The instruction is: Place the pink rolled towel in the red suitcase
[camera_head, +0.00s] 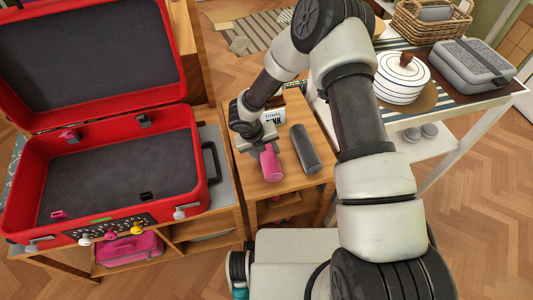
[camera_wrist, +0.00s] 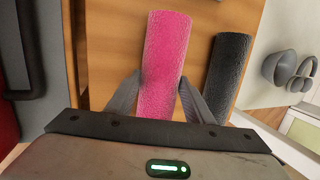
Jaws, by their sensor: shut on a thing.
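The pink rolled towel (camera_head: 270,165) lies on the small wooden table between the suitcase and the shelf unit at right. In the wrist view the pink rolled towel (camera_wrist: 163,65) runs lengthwise between the fingers. My gripper (camera_wrist: 163,95) is shut on its near part; the fingers touch both sides. In the head view my gripper (camera_head: 259,147) is at the towel's far end and partly hides it. I cannot tell whether the towel is lifted off the wood. The red suitcase (camera_head: 195,150) stands open at left, lid raised, with an empty dark interior.
A dark grey roll (camera_head: 305,148) lies just right of the pink towel, also in the wrist view (camera_wrist: 231,70). A box labelled towel (camera_head: 274,113) stands behind. A white striped pot (camera_head: 401,80) and grey container (camera_head: 470,68) are on the right shelf unit.

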